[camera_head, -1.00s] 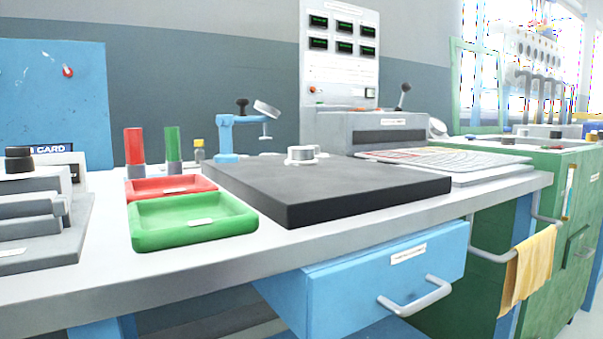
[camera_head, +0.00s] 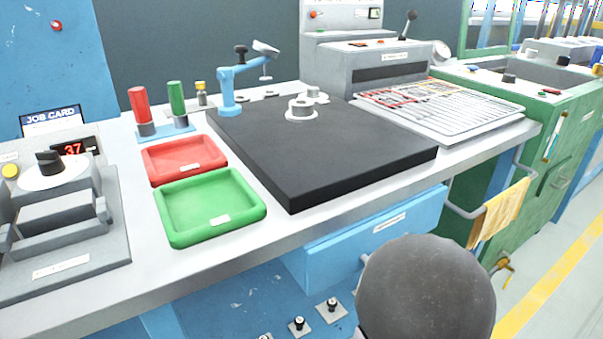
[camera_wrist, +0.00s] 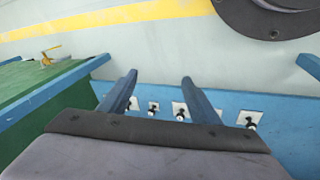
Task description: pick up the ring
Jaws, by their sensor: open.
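Two pale grey round pieces stand on the black slab (camera_head: 330,150) in the head view. The nearer one (camera_head: 301,109) has a wide flange and a short raised collar. The farther one (camera_head: 317,95) is partly behind it. I cannot tell for sure which of these is the ring. My gripper (camera_wrist: 159,78) shows in the wrist view with two blue fingers apart and nothing between them. It points towards the blue panel and the floor, away from the slab. The fingers are not visible in the head view.
A green tray (camera_head: 180,232) and a red tray (camera_head: 160,177) lie left of the slab. A blue stand (camera_head: 228,90) rises at its back left corner. A wire rack (camera_head: 470,112) lies to the right. A blue drawer (camera_head: 330,258) is below the bench.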

